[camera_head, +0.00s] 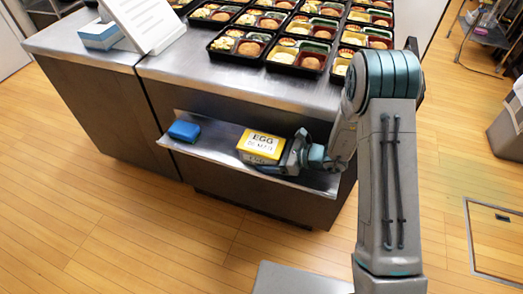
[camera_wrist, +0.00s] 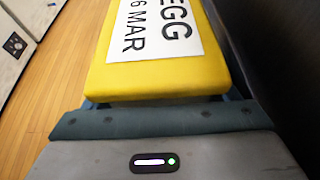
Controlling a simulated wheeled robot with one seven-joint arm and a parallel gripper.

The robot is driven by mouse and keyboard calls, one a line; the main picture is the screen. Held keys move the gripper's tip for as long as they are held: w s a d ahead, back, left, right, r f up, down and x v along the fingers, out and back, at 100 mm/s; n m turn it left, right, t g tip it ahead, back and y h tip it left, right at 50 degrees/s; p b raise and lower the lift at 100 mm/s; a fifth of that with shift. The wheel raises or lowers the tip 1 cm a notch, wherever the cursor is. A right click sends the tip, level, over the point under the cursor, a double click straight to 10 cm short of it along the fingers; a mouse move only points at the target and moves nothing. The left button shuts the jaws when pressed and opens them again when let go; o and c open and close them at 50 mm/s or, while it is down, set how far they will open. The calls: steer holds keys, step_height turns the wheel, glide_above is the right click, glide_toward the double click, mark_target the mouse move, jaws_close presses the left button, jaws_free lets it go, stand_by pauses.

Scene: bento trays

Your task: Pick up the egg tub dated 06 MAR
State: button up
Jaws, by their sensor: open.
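The egg tub (camera_head: 262,143) is a yellow box with a white label reading EGG and a date ending in MAR. It sits on the metal shelf on the side of the counter. In the wrist view the tub (camera_wrist: 160,76) fills the upper middle, its label reading EGG and 6 MAR; the first digit is cut off. My gripper (camera_head: 277,157) is at the tub's right end, close to it. In the wrist view the tub's near end lies just beyond my gripper (camera_wrist: 165,104). The jaws are open; the fingertips are mostly hidden by the tub.
A blue block (camera_head: 184,130) lies on the shelf (camera_head: 215,143) left of the tub, with bare shelf between. Above is the steel counter (camera_head: 190,75) with several black bento trays (camera_head: 237,45). A white sheet or stand (camera_head: 140,22) stands at its left. The floor in front is clear.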

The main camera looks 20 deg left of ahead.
steer(key=c, duration=0.9)
steer(key=shift+c, duration=0.3)
steer(key=shift+r, duration=0.1)
